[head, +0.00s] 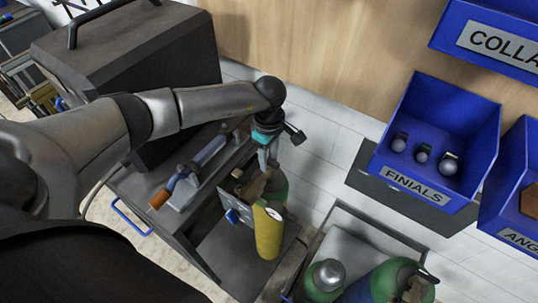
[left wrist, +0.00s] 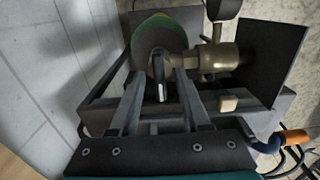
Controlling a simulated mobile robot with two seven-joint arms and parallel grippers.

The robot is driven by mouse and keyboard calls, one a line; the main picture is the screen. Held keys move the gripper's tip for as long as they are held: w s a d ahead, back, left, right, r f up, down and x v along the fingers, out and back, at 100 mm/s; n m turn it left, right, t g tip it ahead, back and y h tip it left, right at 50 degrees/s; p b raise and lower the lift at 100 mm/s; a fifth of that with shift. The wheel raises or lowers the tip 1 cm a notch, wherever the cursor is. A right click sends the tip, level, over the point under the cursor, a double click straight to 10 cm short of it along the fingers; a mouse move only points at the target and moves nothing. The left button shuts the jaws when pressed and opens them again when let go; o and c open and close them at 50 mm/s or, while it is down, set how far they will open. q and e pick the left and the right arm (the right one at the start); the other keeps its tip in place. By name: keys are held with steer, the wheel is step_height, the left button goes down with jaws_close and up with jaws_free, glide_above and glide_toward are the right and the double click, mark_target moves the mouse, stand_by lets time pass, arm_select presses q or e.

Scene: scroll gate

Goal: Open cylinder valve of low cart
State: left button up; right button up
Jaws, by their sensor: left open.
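A yellow cylinder (head: 268,238) with a green shoulder stands at the end of a dark cart (head: 232,262). Its green top (left wrist: 150,30) also shows in the left wrist view, with a brass valve fitting (left wrist: 222,57) at its right. A grey, narrow valve part (left wrist: 161,82) shows in front of the green top. My left gripper (head: 266,165) is above the cylinder top and pointing down. Its two open fingers (left wrist: 160,88) appear on either side of the grey valve part; I cannot tell whether they touch it. In the head view the gripper and arm partly hide the valve. My right gripper is not in view.
A large dark box (head: 130,62) stands on the cart beside a torch-like tool (head: 192,172). A second cart with green-topped cylinders (head: 385,283) is at lower right. Blue bins, including the finials bin (head: 433,140), hang on the right. Pale floor lies between.

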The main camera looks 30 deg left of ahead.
arm_select(q)
jaws_close()
stand_by(0.4)
